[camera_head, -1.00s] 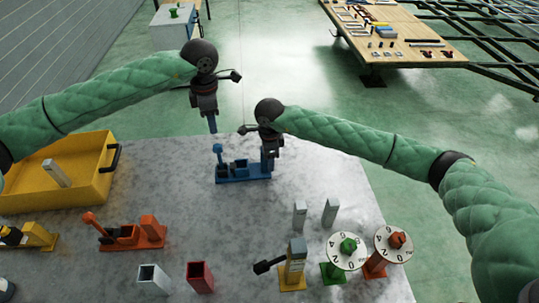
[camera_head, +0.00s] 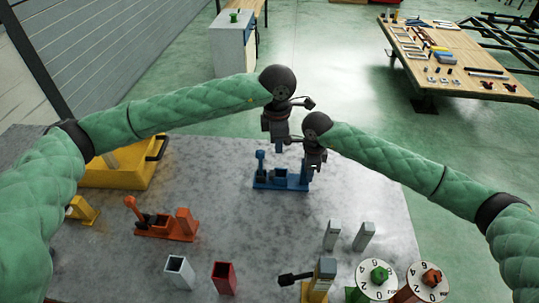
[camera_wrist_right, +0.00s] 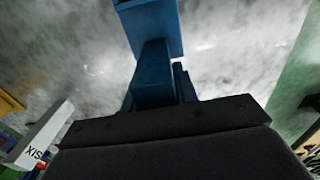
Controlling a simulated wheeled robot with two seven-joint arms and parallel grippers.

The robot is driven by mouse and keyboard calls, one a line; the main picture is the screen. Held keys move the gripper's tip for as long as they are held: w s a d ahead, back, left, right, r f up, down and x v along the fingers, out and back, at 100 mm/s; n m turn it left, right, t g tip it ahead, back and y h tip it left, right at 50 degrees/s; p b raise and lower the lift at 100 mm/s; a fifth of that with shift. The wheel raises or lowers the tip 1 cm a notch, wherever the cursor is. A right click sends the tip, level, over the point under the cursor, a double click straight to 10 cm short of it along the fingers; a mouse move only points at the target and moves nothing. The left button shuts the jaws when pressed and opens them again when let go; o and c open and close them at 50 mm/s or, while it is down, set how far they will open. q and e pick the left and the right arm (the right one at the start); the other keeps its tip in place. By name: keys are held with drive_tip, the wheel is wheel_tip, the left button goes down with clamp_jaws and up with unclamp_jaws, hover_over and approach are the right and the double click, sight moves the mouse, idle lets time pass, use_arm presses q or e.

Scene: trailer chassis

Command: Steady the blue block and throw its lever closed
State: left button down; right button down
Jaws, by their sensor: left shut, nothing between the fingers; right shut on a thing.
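The blue block (camera_head: 282,185) stands on the grey table, with a blue lever (camera_head: 260,160) upright at its left end. My right gripper (camera_head: 308,172) is shut on the upright at the block's right end. The blue upright shows against the dark gripper body in the right wrist view (camera_wrist_right: 154,80), but the fingertips are hidden there. My left gripper (camera_head: 278,147) is shut and empty, above and behind the block's middle, to the right of the lever and apart from it in the picture.
An orange lever block (camera_head: 166,227) and a yellow bin (camera_head: 120,172) stand to the left. Grey (camera_head: 180,275) and red (camera_head: 224,277) holders, two grey posts (camera_head: 363,237) and numbered dials (camera_head: 377,278) stand nearer. Table between them is clear.

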use_arm(q)
drive_tip(key=r+n, duration=0.1)
drive_tip(key=n, duration=0.7)
drive_tip(key=s+r+n+t, duration=0.1)
drive_tip(key=n, duration=0.8)
drive_tip(key=s+r+n+t+y, duration=0.1)
drive_tip(key=n, duration=0.7)
drive_tip(key=shift+n, duration=0.3)
drive_tip(key=shift+f, duration=0.15)
hover_over(261, 164)
drive_tip(key=s+d, duration=0.2)
wheel_tip(261, 164, down, 10)
drive_tip(key=shift+w, duration=0.15)
